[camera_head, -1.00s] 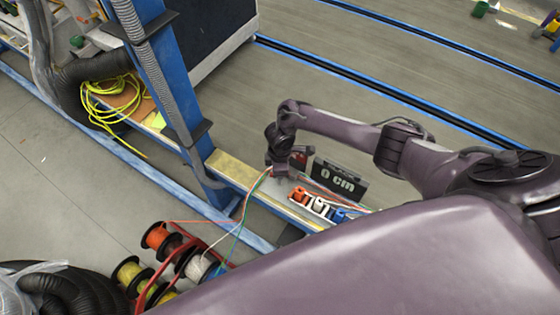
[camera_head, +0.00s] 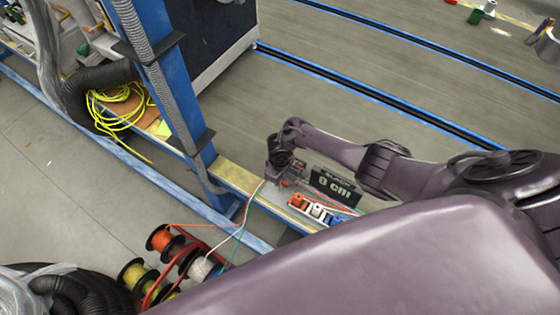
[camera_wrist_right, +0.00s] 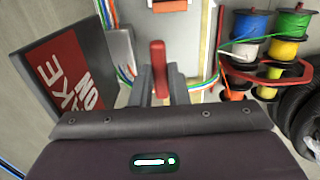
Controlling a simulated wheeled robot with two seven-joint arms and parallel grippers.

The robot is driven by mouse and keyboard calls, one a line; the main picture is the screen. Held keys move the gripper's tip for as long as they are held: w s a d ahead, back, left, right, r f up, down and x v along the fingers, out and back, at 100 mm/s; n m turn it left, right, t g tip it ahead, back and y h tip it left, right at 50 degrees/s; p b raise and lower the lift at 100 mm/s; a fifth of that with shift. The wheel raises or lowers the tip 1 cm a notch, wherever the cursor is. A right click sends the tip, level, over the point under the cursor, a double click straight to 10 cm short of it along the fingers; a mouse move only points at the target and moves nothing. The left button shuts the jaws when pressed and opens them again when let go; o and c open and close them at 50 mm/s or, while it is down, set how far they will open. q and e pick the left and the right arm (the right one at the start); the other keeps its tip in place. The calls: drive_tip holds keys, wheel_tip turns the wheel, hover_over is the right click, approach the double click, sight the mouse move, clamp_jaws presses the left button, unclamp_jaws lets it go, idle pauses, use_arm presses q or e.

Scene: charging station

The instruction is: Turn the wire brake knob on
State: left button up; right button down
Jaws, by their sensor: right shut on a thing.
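The wire brake knob is a red upright lever (camera_wrist_right: 158,60), in the middle of the right wrist view. My right gripper (camera_wrist_right: 162,82) is shut on it, with one dark finger on each side. In the head view my right gripper (camera_head: 281,176) is at the rail, beside the black "0 cm" display (camera_head: 333,186). The knob is mostly hidden by the gripper there. My left gripper is not in view.
Orange (camera_head: 297,199), white (camera_head: 317,211) and blue wire guides line the rail near my right arm. Thin coloured wires run from the spools (camera_head: 165,238) to the rail. A blue post (camera_head: 160,70) and yellow cable (camera_head: 115,108) are farther left.

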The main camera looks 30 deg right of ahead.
drive_tip(key=shift+w, duration=0.1)
idle(0.3)
drive_tip(key=c, duration=1.4)
unclamp_jaws()
drive_tip(key=shift+r, duration=0.1)
wheel_tip(320, 180, up, 6)
drive_tip(key=shift+r+p, duration=0.15)
drive_tip(key=shift+p, duration=0.95)
drive_tip(key=shift+r, duration=0.65)
